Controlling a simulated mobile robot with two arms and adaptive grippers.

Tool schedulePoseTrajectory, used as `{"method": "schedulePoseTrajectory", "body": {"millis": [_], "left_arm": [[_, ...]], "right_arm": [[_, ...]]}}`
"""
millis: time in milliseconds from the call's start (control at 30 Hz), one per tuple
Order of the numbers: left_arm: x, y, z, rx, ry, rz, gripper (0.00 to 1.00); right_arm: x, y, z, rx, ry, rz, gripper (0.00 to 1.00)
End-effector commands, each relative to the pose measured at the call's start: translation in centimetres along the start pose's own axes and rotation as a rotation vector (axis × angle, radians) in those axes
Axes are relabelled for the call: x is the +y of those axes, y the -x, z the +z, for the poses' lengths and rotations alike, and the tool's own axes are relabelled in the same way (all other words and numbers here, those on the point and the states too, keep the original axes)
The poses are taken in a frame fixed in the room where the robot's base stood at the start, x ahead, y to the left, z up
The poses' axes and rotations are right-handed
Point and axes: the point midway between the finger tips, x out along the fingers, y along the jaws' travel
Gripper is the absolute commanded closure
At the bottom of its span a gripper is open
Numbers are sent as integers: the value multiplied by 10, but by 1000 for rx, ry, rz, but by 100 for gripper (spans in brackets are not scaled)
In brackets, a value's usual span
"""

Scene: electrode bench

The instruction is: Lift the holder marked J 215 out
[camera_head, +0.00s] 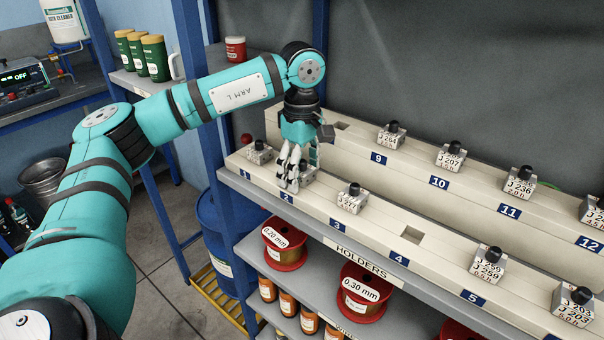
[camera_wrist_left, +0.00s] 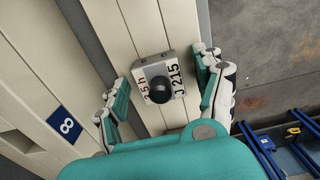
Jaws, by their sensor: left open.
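The holder marked J 215 (camera_wrist_left: 177,75) is a small grey metal block with a round black knob on top, in the left wrist view. It sits in the cream rack, between the two spread fingers of my left gripper (camera_wrist_left: 163,76), with a gap on both sides. In the head view my left gripper (camera_head: 291,172) points down over the position labelled 2 (camera_head: 287,198). Its fingers partly hide the holder there (camera_head: 308,174). My left gripper is open and empty. My right gripper is not in view.
Other holders stand along the front row, such as those at 1 (camera_head: 260,152) and 3 (camera_head: 352,198), and along the raised back row (camera_head: 391,135). The socket at 4 (camera_head: 411,235) is empty. A blue upright post (camera_head: 191,60) stands left of the rack.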

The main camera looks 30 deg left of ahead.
Motion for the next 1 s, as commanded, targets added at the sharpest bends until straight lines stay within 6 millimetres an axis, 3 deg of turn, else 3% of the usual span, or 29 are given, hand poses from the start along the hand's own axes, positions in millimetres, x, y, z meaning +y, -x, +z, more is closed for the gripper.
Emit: {"method": "schedulePoseTrajectory", "body": {"millis": [133,667,1000], "left_arm": [[0,0,0,0,0,0,32],[0,0,0,0,0,0,100],[0,2,0,0,0,2,100]], "right_arm": [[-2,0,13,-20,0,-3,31],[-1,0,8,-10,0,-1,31],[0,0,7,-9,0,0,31]]}}
